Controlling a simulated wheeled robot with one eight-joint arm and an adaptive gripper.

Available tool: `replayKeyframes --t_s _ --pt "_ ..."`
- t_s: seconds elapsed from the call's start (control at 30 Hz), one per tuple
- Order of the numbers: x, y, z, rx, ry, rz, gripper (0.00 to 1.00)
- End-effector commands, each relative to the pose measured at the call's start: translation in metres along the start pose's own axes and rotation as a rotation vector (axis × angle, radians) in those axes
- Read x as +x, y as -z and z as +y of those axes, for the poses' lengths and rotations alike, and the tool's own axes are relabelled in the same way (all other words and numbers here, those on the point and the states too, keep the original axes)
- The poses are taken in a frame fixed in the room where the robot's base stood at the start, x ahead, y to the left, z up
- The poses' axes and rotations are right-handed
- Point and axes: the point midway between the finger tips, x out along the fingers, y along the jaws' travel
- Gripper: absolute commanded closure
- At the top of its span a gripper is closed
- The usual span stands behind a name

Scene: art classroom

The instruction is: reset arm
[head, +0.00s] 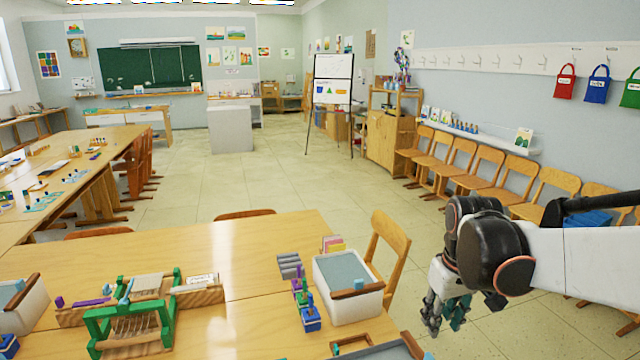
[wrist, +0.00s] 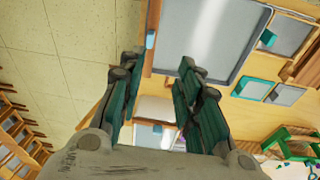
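My gripper (head: 447,312) shows at the lower right of the head view, at the end of my white and black arm, to the right of the near table (head: 240,245) and a wooden chair. In the wrist view my gripper (wrist: 155,72) has its two green-padded fingers spread apart. Nothing is held between them. The arm is bent, with its forearm reaching in from the right edge of the head view.
The near table holds a white bin (head: 349,304), a green loom (head: 135,318) and small blocks. A wooden chair (head: 388,245) stands at its right end. A row of chairs (head: 490,180) lines the right wall. Open tiled floor (head: 300,175) lies beyond the table.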

Motion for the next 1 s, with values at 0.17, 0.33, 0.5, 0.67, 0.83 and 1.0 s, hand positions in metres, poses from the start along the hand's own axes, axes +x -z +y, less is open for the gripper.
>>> replayKeyframes --t_s 0.17,0.33,0.5,0.67,0.83,1.0 --pt "-0.026 -0.029 -0.021 0.043 -0.024 0.097 0.68" --pt "-0.043 -0.056 -0.040 0.087 -0.038 0.193 0.68" --pt "-0.052 -0.083 -0.057 0.131 -0.044 0.290 0.68" --pt "-0.054 -0.107 -0.070 0.170 -0.043 0.378 0.68" --pt "-0.053 -0.123 -0.079 0.201 -0.037 0.445 0.68" --pt "-0.052 -0.129 -0.083 0.214 -0.033 0.473 0.68"
